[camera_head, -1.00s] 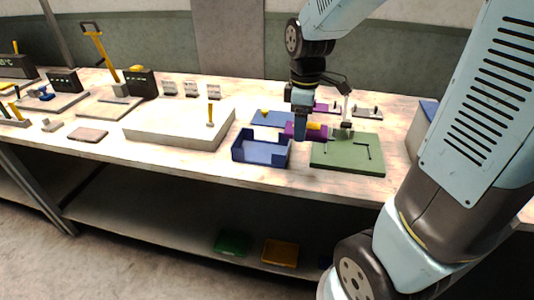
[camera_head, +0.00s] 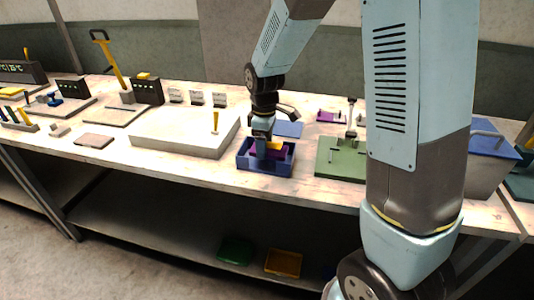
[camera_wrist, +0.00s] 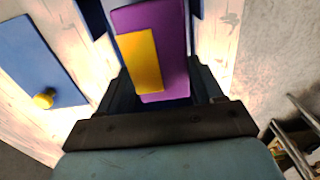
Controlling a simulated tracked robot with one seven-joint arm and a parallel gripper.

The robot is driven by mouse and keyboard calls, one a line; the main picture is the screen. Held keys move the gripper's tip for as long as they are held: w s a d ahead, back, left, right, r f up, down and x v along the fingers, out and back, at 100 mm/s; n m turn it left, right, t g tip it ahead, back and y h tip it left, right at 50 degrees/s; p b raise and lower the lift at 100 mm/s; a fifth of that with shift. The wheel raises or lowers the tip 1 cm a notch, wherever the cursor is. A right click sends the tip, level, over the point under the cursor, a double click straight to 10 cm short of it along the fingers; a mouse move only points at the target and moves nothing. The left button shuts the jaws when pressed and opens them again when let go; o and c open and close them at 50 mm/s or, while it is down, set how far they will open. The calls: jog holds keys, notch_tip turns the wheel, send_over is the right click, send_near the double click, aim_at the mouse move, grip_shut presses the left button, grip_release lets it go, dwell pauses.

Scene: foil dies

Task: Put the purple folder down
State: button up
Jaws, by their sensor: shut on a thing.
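The purple folder (camera_head: 280,153) is a flat purple piece with a yellow block (camera_head: 274,146) on it. My gripper (camera_head: 261,152) is shut on it and points down at the blue tray (camera_head: 265,168), a low open box near the front of the bench. The folder appears within the tray's outline; whether it touches the tray floor cannot be told. In the wrist view the folder (camera_wrist: 176,40) extends away from my gripper, with the yellow block along its left part. Its gripped end is partly hidden by my gripper.
A blue plate (camera_head: 288,129) with a yellow knob (camera_wrist: 44,98) lies just behind the tray. A green board (camera_head: 340,163) with a fixture stands to the right. A pale raised block (camera_head: 175,134) is close on the left. A blue-lidded box (camera_head: 490,155) stands far right.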

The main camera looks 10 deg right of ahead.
aim_at(263, 162)
jog(key=shift+w+a+f, duration=0.3)
jog(key=shift+a+f, duration=0.05)
jog(key=shift+f, duration=1.7)
jog(key=shift+f, duration=0.1)
jog(key=o, duration=0.9)
